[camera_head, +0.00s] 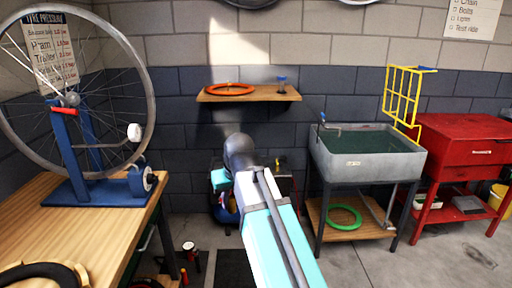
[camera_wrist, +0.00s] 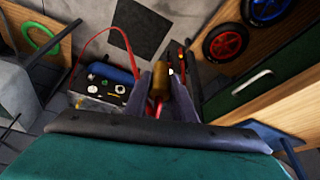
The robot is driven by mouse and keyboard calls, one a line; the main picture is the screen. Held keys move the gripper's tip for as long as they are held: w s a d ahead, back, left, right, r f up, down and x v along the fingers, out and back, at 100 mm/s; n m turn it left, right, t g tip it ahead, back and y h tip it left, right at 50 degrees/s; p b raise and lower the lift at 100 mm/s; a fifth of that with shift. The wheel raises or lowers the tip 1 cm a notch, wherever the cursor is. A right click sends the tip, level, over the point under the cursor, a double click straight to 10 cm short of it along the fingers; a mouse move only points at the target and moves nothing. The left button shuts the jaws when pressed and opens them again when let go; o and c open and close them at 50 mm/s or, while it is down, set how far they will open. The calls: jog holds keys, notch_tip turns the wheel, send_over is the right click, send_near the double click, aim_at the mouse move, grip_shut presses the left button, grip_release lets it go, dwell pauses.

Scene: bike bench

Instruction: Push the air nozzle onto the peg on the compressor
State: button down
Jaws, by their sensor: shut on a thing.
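In the wrist view my gripper (camera_wrist: 174,76) is shut on the air nozzle (camera_wrist: 182,72), a brass-coloured cylinder standing up between the dark fingers. Some red shows just below it, between the fingers. The compressor (camera_wrist: 104,90), with a blue tank and a dark panel with a gauge and knobs, sits on the floor left of the gripper, apart from the nozzle. A red hose (camera_wrist: 92,45) loops over it. I cannot make out the peg clearly.
A wooden workbench (camera_head: 108,232) with a wheel stand (camera_head: 95,190) is at left. A grey sink (camera_head: 368,150) and red cabinet (camera_head: 470,165) are at right. A shelf (camera_head: 250,97) hangs above the compressor.

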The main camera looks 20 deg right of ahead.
jog(key=shift+m, duration=0.5)
jog(key=r+p, duration=0.1)
jog(key=s+d+r+p, duration=0.1)
jog(key=p, duration=0.1)
jog(key=s+r+p, duration=0.1)
jog(key=shift+d+r+p, duration=0.1)
jog(key=shift+d+p, duration=0.15)
jog(key=shift+p, duration=0.15)
jog(key=shift+s, duration=0.1)
